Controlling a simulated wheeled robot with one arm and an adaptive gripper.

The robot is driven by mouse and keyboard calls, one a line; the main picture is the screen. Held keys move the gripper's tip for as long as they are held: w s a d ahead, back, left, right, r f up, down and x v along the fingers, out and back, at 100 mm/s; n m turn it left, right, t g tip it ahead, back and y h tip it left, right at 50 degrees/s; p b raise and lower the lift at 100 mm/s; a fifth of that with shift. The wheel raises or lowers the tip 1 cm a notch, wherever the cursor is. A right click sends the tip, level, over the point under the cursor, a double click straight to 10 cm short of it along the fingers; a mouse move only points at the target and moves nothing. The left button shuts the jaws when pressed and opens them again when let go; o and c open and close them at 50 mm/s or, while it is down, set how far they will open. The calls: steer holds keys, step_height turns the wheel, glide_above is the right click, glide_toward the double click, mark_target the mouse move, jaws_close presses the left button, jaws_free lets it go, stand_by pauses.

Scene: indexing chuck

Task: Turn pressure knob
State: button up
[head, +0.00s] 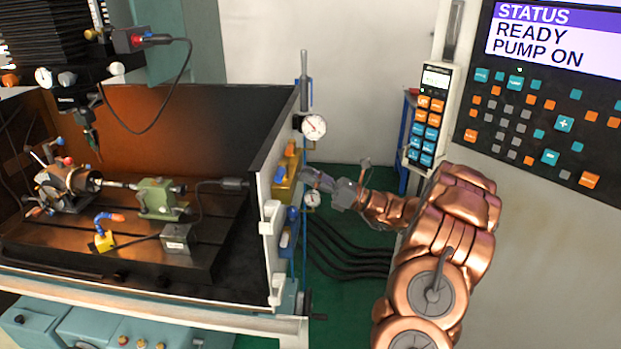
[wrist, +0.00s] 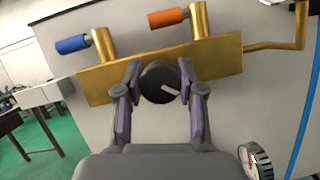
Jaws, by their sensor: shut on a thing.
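The pressure knob (wrist: 158,83) is a round dark knob with a light pointer mark, on a brass manifold block (wrist: 218,58) in the wrist view. The mark slants down to the right. My gripper (wrist: 160,88) has one finger on each side of the knob and is shut on it. In the head view my gripper (head: 318,180) reaches left to the brass manifold (head: 287,178) on the side of the machine enclosure; the knob cannot be made out there.
A blue-handled valve (wrist: 72,44) and an orange-handled valve (wrist: 166,17) sit just above the knob. A small gauge (wrist: 254,160) is below right, near a blue hose (wrist: 304,115). In the head view a larger gauge (head: 314,127) is above my gripper. The control panel (head: 548,110) reads READY, PUMP ON.

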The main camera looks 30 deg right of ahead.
steer(key=shift+n+g+y+b, duration=0.4)
steer(key=shift+n+y+b, duration=0.1)
steer(key=shift+n, duration=0.6)
steer(key=o, duration=1.2)
steer(key=shift+c, duration=0.2)
steer(key=shift+d, duration=0.1)
steer(key=v, duration=0.7)
steer(key=shift+s, duration=0.2)
steer(key=shift+f, duration=0.1)
